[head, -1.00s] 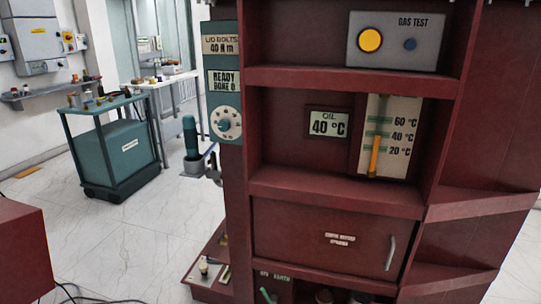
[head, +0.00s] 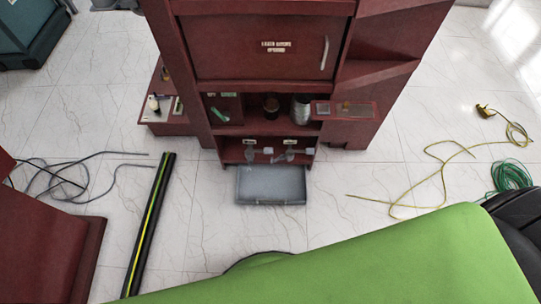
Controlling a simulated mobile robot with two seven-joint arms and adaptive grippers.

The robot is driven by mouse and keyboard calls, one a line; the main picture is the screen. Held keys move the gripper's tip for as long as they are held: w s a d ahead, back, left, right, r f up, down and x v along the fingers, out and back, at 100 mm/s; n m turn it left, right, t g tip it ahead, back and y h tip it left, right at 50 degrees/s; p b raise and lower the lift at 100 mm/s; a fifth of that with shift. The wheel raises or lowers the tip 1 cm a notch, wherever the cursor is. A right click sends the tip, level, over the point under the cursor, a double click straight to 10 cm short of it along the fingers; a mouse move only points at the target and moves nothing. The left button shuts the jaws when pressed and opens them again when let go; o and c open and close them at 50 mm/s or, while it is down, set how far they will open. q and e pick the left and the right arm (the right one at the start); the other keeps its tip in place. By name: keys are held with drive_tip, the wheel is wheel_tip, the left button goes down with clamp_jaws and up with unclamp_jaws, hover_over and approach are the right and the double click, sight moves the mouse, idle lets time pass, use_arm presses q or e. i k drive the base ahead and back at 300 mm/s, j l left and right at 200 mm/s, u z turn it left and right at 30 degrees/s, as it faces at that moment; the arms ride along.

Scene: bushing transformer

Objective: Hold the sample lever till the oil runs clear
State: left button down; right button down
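A dark red cabinet (head: 262,51) stands ahead of me. Its low open shelf (head: 234,131) carries a dark round jar and a pale grey ribbed cylinder (head: 301,109). Below it is a recess with small pale labels and small grey fittings (head: 287,152). They are too small for me to tell which is the sample lever or whether oil flows. A translucent grey tray (head: 270,201) sits at the cabinet's foot. Neither of my grippers is in view.
A black bar with a yellow stripe (head: 150,222) lies on the floor at left, near grey cables (head: 82,166). Yellow-green wire (head: 436,182) and a green coil (head: 511,174) lie at right. A red block (head: 45,245) stands at lower left. The white floor between is mostly clear.

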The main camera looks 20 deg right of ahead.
sight(308, 151)
drive_tip(key=z, duration=0.85)
